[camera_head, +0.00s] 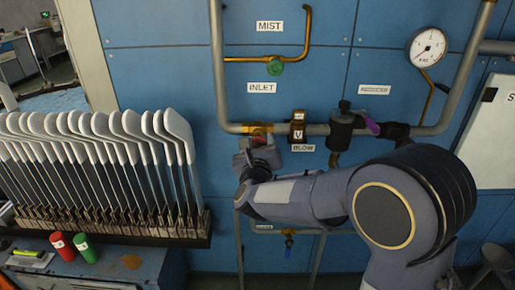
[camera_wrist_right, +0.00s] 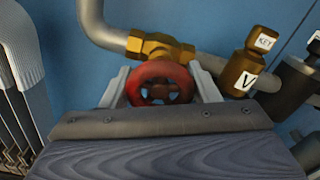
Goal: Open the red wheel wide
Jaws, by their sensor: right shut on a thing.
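The red wheel (camera_wrist_right: 160,84) sits on a brass valve body (camera_wrist_right: 160,46) on a grey pipe. My right gripper (camera_wrist_right: 161,88) is at the wheel, with one pale finger on each side of its rim, shut on it. In the head view the right gripper (camera_head: 258,148) covers most of the wheel, just below the brass valve on the inlet pipe. The wheel's turned position cannot be told. My left gripper is not in view.
A brass fitting marked V (camera_wrist_right: 243,70) stands close right of the wheel. The reducer (camera_head: 341,130) with a purple handle is further right. A rack of sock boards (camera_head: 110,222) stands left. A green wheel (camera_head: 275,68) is above, under the MIST label.

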